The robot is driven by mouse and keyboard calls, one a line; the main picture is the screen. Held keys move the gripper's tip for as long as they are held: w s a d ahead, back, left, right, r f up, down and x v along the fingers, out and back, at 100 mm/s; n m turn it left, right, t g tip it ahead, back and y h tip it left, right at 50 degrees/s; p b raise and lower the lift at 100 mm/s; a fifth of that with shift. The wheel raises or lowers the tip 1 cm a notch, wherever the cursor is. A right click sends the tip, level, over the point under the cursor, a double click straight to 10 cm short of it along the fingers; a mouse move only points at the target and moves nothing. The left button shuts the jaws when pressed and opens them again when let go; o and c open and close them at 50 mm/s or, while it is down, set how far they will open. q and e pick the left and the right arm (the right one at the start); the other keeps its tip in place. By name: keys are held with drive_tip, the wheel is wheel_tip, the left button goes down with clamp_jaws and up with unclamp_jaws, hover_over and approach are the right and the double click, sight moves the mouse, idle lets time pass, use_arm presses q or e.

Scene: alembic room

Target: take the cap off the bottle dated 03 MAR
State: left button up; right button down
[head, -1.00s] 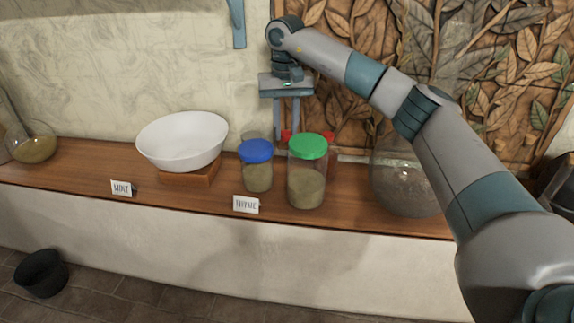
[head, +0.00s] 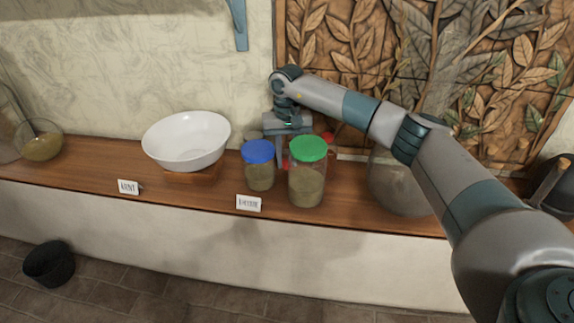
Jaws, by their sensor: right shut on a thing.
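My right gripper (head: 283,160) reaches down behind a blue-capped jar (head: 260,175) and a green-capped jar (head: 306,185). It is shut on a small red thing (head: 285,166), mostly hidden by the jars; it may be a cap, but I cannot tell. Another red-topped container (head: 328,139) shows partly behind the green-capped jar, at its right. Both front jars are upright, capped and hold greenish powder. I can read no date on any of them, so I cannot tell which is dated 03 MAR. My left gripper is not in view.
A white bowl (head: 187,142) stands on a wooden block at left. Small label cards (head: 248,203) stand at the front edge. A round glass vessel (head: 400,185) is at right, glassware (head: 42,142) far left. A dark bucket (head: 50,264) is on the floor.

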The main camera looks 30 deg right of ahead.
drive_tip(key=shift+f+p, duration=0.7)
drive_tip(key=shift+f, duration=0.85)
drive_tip(key=shift+f, duration=0.15)
drive_tip(key=c, duration=1.8)
unclamp_jaws()
drive_tip(key=shift+o, duration=0.2)
drive_tip(key=shift+r, duration=0.2)
drive_tip(key=shift+r+b, duration=0.45)
drive_tip(key=shift+b, duration=0.1)
wheel_tip(320, 180, up, 10)
drive_tip(key=b, duration=0.5)
drive_tip(key=shift+r, duration=0.55)
